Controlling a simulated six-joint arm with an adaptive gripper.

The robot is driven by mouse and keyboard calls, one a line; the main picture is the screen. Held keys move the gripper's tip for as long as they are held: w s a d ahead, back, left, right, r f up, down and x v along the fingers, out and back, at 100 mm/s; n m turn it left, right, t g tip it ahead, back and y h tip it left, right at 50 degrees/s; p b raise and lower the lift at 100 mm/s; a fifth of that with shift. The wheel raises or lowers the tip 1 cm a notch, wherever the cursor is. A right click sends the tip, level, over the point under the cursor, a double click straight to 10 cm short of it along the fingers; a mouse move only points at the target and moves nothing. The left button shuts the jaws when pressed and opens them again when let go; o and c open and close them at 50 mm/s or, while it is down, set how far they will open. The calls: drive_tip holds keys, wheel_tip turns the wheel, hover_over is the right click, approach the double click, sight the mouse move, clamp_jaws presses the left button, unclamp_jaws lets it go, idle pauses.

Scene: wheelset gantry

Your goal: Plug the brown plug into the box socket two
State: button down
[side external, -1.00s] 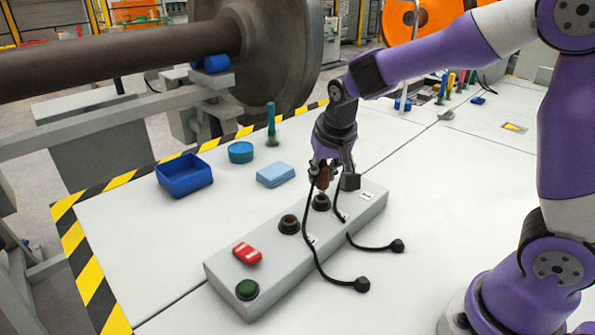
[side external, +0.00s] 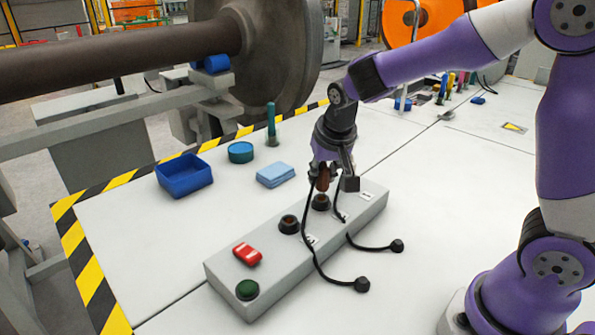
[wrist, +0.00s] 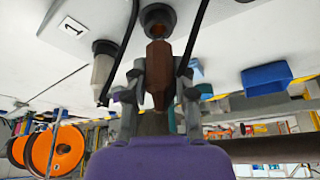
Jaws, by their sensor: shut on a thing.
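My gripper (side external: 322,176) is shut on the brown plug (wrist: 158,75), with one finger on each side of it. The plug also shows between the fingers in the side view (side external: 323,180). Its tip points at a dark round socket (wrist: 158,18) on the long grey box (side external: 225,266). In the side view that socket (side external: 320,202) is directly below the plug. The tip is at or very near the socket mouth; I cannot tell whether it has entered. Another dark socket (side external: 289,224) lies nearer the red switch.
The box also carries a red switch (side external: 247,254) and a green button (side external: 247,290). A pale grey plug (wrist: 103,65) stands beside the label "1" (wrist: 73,27). Two black cables hang over the box's front. A blue bin (side external: 184,176) and light blue block (side external: 275,175) lie behind.

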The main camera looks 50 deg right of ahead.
drive_tip(key=shift+f, duration=1.15)
drive_tip(key=c, duration=0.6)
unclamp_jaws()
drive_tip(key=v, duration=1.2)
drive_tip(key=s+f+n+t+y, duration=0.1)
drive_tip(key=s+n+y, duration=0.1)
drive_tip(key=s+n, duration=0.4)
drive_tip(key=s, duration=0.5)
drive_tip(key=shift+a+f+t, duration=0.25)
drive_tip(key=shift+a+t, duration=0.05)
drive_tip(key=shift+a, duration=0.05)
